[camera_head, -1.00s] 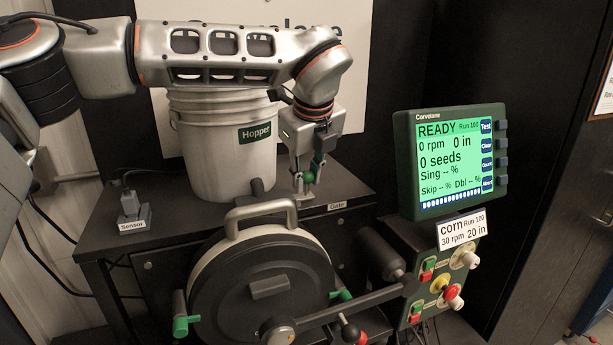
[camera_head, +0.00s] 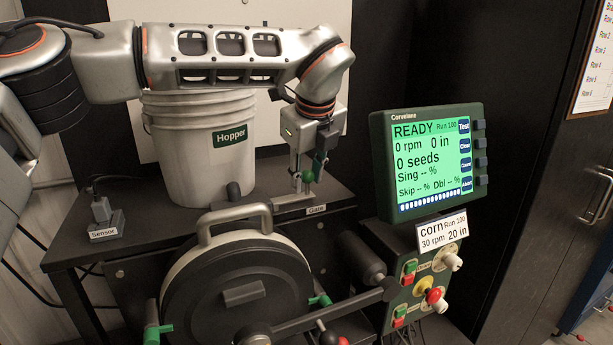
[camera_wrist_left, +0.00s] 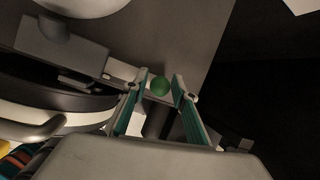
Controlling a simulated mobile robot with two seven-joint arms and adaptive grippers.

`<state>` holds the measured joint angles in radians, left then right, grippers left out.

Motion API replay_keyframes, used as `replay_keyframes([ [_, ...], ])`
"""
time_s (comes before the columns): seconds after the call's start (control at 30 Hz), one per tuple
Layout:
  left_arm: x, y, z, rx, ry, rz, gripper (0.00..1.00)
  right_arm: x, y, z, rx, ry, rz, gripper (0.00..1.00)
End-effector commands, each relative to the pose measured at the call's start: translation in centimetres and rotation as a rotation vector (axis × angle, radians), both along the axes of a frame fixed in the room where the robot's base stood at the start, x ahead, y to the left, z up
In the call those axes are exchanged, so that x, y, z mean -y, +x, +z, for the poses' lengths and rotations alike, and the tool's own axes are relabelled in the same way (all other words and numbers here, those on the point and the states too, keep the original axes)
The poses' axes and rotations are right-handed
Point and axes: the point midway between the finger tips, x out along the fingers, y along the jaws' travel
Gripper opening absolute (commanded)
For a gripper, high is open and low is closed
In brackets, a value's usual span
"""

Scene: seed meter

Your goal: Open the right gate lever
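The green ball knob of the gate lever (camera_head: 308,176) stands at the table's front edge, just above the "Gate" label (camera_head: 317,210). A light metal gate strip (camera_head: 293,199) lies below it. My left gripper (camera_head: 301,183) points down at the knob from above. In the left wrist view the knob (camera_wrist_left: 160,86) sits between the two fingertips, with narrow gaps seeming to show on both sides, so the fingers look open around it. Whether a finger touches the lever's stem is hidden. My right gripper is not in view.
The white hopper bucket (camera_head: 200,150) stands behind, under my left arm. The round seed meter with its handle (camera_head: 235,213) is in front. A green monitor (camera_head: 428,160) reading READY and a switch panel (camera_head: 425,285) are to the right. A sensor (camera_head: 104,215) is at left.

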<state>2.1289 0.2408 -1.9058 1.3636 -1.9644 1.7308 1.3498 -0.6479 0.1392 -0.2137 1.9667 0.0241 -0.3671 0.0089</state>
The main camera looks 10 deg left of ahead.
Motion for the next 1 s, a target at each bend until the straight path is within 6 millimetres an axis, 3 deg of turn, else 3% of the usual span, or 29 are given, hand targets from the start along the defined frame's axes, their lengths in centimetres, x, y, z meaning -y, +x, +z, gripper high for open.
replay_keyframes([
  [0.33,0.1,-0.4,1.1,0.002,0.000,0.001,0.27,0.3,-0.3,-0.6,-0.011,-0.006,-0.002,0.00],
  [0.8,1.4,-3.9,9.0,0.002,0.000,0.001,0.27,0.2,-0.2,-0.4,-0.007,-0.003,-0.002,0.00],
  [1.0,1.7,-4.6,10.6,0.001,0.001,0.000,0.27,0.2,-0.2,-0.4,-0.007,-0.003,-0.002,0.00],
])
